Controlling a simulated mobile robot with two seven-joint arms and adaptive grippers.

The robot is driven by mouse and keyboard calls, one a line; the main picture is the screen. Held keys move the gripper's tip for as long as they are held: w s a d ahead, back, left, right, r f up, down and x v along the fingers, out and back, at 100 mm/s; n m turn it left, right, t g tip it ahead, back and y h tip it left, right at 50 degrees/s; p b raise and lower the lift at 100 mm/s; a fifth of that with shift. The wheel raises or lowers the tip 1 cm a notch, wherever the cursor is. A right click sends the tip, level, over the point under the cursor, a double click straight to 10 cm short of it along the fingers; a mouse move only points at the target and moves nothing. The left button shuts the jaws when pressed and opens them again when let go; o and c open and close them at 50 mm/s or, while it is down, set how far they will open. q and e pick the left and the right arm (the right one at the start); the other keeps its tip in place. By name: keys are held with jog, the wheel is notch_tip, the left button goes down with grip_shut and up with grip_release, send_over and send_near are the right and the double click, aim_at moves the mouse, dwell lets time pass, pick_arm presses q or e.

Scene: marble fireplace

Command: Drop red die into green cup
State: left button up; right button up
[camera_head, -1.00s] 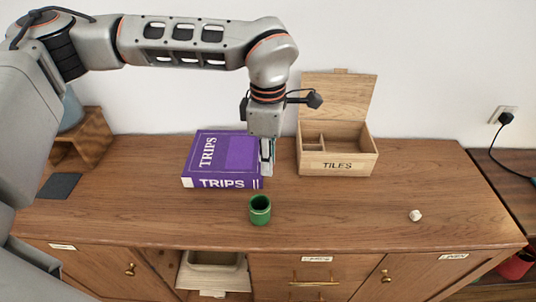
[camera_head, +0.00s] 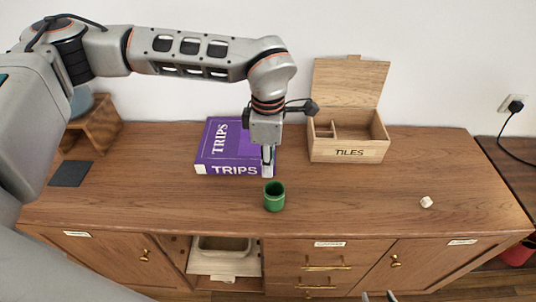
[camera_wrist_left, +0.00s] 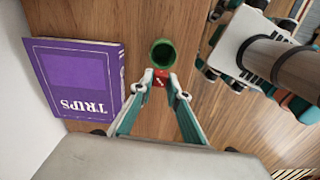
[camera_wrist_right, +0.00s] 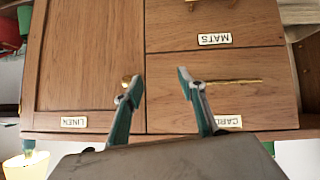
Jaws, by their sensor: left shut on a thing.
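A green cup (camera_head: 274,200) stands upright on the wooden cabinet top, in front of the purple book; it also shows in the left wrist view (camera_wrist_left: 154,57). My left gripper (camera_head: 268,172) points down just behind the cup, above the cabinet top. It is shut on the red die (camera_wrist_left: 160,79), which sits between its fingertips beside the cup's rim in the left wrist view. In the head view the die is hidden. My right gripper (camera_wrist_right: 160,80) is open and empty in front of the cabinet's drawers.
The purple book (camera_head: 238,145) lies behind the cup. An open wooden TILES box (camera_head: 349,148) is at the back right. A small white object (camera_head: 426,202) lies at the right, and a dark square (camera_head: 70,173) at the left. The cabinet top right of the cup is mostly clear.

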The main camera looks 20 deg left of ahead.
pick_arm(q)
jog(key=shift+f, duration=0.55)
jog(key=o, duration=0.8)
pick_arm(e)
jog(key=shift+w+a+r, duration=0.3)
jog(key=shift+a+r, duration=0.05)
jog(key=shift+a, duration=0.2)
pick_arm(q)
notch_tip(320, 180, up, 12)
pick_arm(e)
jog(key=shift+s, duration=0.1)
